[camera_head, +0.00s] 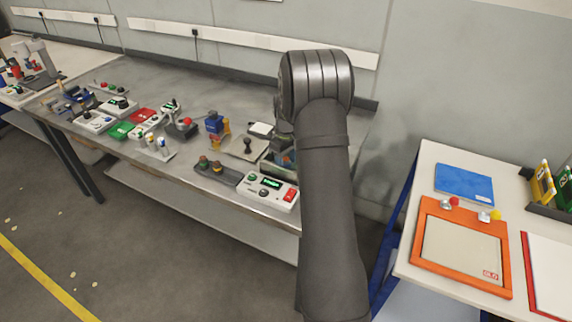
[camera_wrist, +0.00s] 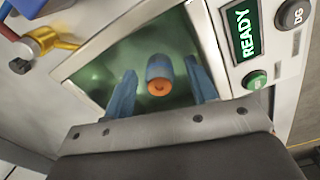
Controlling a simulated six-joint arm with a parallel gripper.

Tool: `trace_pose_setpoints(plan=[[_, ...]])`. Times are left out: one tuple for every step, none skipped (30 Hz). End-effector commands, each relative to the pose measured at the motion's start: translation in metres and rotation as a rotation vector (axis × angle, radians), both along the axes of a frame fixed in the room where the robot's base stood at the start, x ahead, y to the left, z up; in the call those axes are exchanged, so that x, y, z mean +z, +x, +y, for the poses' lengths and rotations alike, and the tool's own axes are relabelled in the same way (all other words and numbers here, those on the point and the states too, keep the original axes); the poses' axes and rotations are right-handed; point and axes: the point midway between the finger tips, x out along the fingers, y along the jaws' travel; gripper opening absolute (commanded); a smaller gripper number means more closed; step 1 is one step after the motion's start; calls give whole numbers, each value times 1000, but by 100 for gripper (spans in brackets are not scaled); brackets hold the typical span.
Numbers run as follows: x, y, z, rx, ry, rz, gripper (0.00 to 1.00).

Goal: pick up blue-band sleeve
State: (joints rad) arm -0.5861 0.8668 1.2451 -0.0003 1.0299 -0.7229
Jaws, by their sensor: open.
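In the wrist view, the blue-band sleeve (camera_wrist: 159,67) is a short cylinder with a blue side and an orange round end facing the camera. It lies over a dark green recessed surface inside a light-rimmed bay (camera_wrist: 90,66). My gripper (camera_wrist: 160,66) is open, with one blue finger left of the sleeve and one right of it. Gaps show on both sides, so neither finger appears to touch it. Depth between fingertips and sleeve is hard to judge. In the head view my own arm hides most of this spot.
A yellow fitting (camera_wrist: 45,42) lies left of the bay. Many small devices crowd the bench (camera_head: 243,105).

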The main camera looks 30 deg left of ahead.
Motion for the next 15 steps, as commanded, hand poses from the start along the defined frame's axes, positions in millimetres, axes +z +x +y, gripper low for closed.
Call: trace_pose_setpoints(plan=[[-1,0,0,0,0,0,52],[-1,0,0,0,0,-1,52],[-1,0,0,0,1,-1,52],[-1,0,0,0,1,-1,52],[-1,0,0,0,1,-1,52],[-1,0,0,0,0,-1,50],[-1,0,0,0,0,-1,45],[-1,0,0,0,0,-1,39],[-1,0,0,0,0,-1,31],[-1,0,0,0,0,-1,25],[-1,0,0,0,0,-1,19],[-1,0,0,0,0,0,11],[-1,0,0,0,0,-1,5],[-1,0,0,0,0,-1,2],[0,0,0,0,1,-1,2]])
